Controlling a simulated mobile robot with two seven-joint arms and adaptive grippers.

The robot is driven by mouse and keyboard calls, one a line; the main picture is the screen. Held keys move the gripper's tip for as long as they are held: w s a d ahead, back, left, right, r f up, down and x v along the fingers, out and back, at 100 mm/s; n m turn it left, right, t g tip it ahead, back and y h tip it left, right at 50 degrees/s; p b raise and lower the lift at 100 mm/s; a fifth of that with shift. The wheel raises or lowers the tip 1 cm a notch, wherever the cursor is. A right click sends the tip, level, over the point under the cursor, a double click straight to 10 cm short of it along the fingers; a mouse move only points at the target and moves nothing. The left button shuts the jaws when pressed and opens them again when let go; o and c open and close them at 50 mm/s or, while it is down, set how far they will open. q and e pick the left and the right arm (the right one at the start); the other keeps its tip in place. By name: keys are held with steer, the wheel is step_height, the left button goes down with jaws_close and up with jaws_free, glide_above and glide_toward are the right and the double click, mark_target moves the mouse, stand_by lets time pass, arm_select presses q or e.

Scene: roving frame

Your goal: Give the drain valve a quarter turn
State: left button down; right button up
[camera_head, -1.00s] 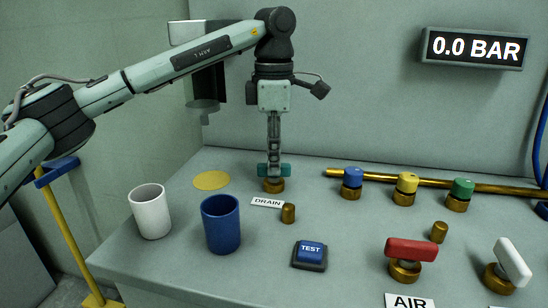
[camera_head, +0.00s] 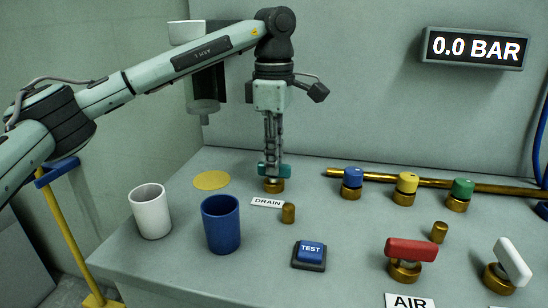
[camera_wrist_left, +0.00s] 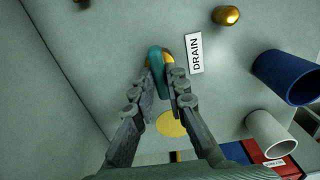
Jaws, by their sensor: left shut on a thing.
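The drain valve has a teal handle (camera_head: 262,170) on a brass base (camera_head: 274,186), behind the DRAIN label (camera_head: 267,203). My left gripper (camera_head: 273,167) points straight down over the valve and is shut on the handle. In the left wrist view the teal handle (camera_wrist_left: 156,60) lies between the two fingers of my left gripper (camera_wrist_left: 160,78). The brass base is mostly hidden under the handle there. My right gripper is not in view.
A white cup (camera_head: 150,212) and a blue cup (camera_head: 221,224) stand front left of the valve. A brass peg (camera_head: 288,212) and the TEST button (camera_head: 310,254) are nearby. Red (camera_head: 411,249) and white (camera_head: 512,262) handled valves stand right. The display (camera_head: 475,48) reads 0.0 BAR.

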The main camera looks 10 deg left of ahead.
arm_select(q)
steer(key=c, duration=1.5)
jaws_free()
steer(key=shift+c, duration=0.2)
step_height(320, 180, up, 12)
